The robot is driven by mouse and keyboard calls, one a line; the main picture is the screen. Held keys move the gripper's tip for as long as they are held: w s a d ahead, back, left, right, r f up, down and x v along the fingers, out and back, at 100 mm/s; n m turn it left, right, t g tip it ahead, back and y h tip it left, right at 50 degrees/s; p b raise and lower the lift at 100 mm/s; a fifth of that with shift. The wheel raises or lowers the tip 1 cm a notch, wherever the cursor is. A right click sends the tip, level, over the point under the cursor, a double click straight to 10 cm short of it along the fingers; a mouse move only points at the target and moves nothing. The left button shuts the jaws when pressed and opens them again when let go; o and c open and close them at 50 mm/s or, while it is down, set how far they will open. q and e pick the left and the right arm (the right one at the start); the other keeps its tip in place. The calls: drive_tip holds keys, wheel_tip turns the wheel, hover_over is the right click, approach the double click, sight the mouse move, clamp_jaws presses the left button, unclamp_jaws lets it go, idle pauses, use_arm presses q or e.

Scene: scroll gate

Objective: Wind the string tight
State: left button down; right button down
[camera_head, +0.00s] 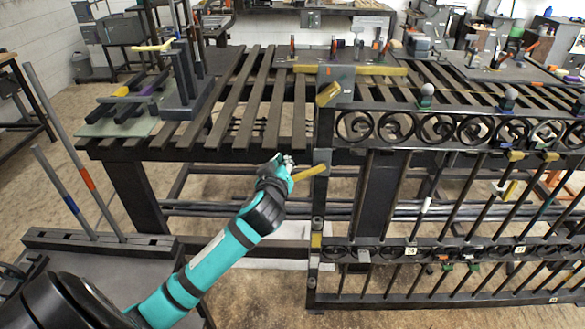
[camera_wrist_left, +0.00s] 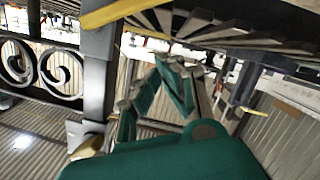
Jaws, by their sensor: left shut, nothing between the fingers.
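The black gate (camera_head: 412,158) with scroll ornaments stands at the right in the head view, and part of its scrollwork (camera_wrist_left: 62,65) shows in the left wrist view. A yellow bar (camera_head: 310,172) sticks out from the gate's left post. Another yellow piece (camera_head: 328,94) sits at the post's top. A thin pale line, possibly the string, runs along the gate's top to the right. My left gripper (camera_head: 287,162) is shut and empty, close to the left end of the yellow bar. Its green fingers (camera_wrist_left: 158,88) show in the wrist view. I cannot tell whether they touch the bar.
A black slatted table (camera_head: 225,115) stands behind the gate, with a dark fixture (camera_head: 185,85) at its left. Grey rods (camera_head: 75,160) stand upright in a bench (camera_head: 100,240) at front left. Bare floor shows between that bench and the gate.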

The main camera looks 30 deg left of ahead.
sight(306, 174)
use_arm(q)
drive_tip(key=shift+w+d+f, duration=0.15)
drive_tip(key=shift+w+f, duration=0.7)
drive_tip(key=shift+f, duration=0.15)
drive_tip(key=shift+w+d+f, duration=0.15)
drive_tip(key=shift+w+f, duration=0.65)
drive_tip(key=shift+f, duration=0.2)
